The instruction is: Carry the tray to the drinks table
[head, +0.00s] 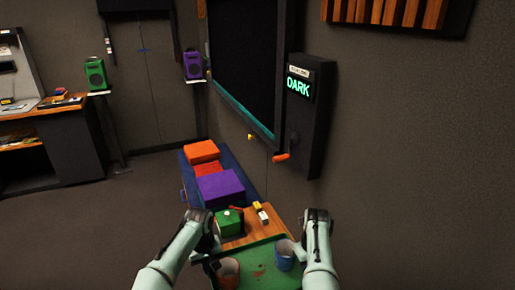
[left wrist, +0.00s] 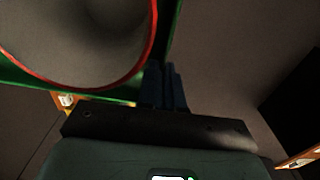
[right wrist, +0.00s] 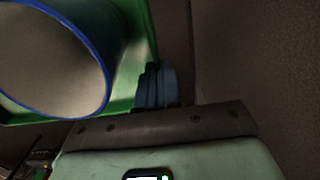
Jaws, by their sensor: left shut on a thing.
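The green tray (head: 258,262) is low in front of me in the head view, with a red-rimmed mug (head: 228,272) on its left and a blue mug (head: 285,258) on its right. My left gripper (left wrist: 163,85) is shut on the tray's left edge, beside the red-rimmed mug. My right gripper (right wrist: 157,85) has its fingers together at the tray's right edge, beside the blue mug, and looks shut on it. The fingertips are partly hidden in the head view. I cannot tell which surface is the drinks table.
A wooden top (head: 262,226) just beyond the tray carries a green box (head: 231,223) and small items. Behind it, orange and purple blocks (head: 220,186) sit on a blue base. A dark panel reading DARK (head: 299,88) is on the right wall. The floor (head: 90,235) at left is clear.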

